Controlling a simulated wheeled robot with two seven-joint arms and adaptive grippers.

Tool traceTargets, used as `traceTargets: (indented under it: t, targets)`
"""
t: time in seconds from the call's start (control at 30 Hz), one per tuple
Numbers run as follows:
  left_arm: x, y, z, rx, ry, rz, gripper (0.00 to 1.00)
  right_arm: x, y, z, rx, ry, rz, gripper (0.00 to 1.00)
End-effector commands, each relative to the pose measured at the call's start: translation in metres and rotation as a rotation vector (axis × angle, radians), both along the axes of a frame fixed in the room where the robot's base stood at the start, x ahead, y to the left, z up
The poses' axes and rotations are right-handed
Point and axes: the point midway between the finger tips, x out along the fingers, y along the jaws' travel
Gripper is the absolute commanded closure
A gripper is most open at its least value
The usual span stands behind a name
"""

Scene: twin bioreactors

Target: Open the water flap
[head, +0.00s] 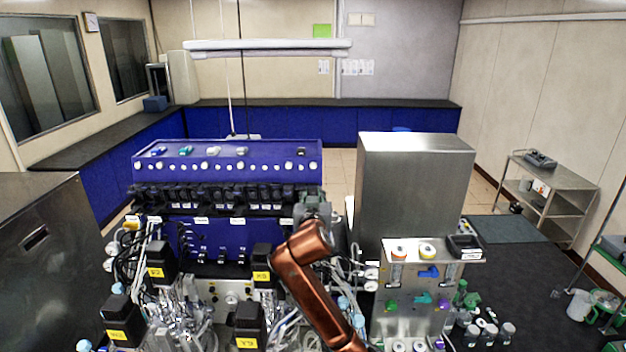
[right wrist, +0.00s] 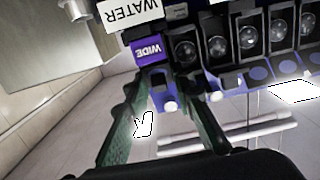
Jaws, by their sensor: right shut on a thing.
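My right gripper (head: 314,208) is at the right end of the blue bioreactor panel (head: 215,240). In the right wrist view its green fingers (right wrist: 165,108) stand either side of a small dark purple piece with a pale tip (right wrist: 162,92), which I take to be the water flap. In the head view the gripper and copper arm hide the flap, and the label is too small to read. My left gripper is not in view.
A row of black round knobs (right wrist: 220,45) sits close to the right of the fingers. Black motors (head: 262,262) and tubing crowd the space below. A tall steel cabinet (head: 412,190) stands right of the gripper. Open floor (head: 340,170) lies behind the panel.

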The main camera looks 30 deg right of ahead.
Motion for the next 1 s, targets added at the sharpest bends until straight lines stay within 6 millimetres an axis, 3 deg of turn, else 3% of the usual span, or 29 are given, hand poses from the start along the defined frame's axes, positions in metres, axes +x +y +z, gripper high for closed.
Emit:
traceTargets:
  t: [0.03,0.2,0.7,1.0]
  targets:
    - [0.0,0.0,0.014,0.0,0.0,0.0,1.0,0.0,0.002,0.009,0.027,0.035,0.004,1.0]
    - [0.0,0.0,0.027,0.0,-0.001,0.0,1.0,0.0,0.003,0.01,0.109,0.171,0.004,1.0]
    - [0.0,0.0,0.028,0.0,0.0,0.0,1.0,0.002,0.001,0.013,0.341,0.554,0.003,1.0]
    - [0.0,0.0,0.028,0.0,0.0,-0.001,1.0,0.002,0.0,0.016,0.428,0.698,0.002,1.0]
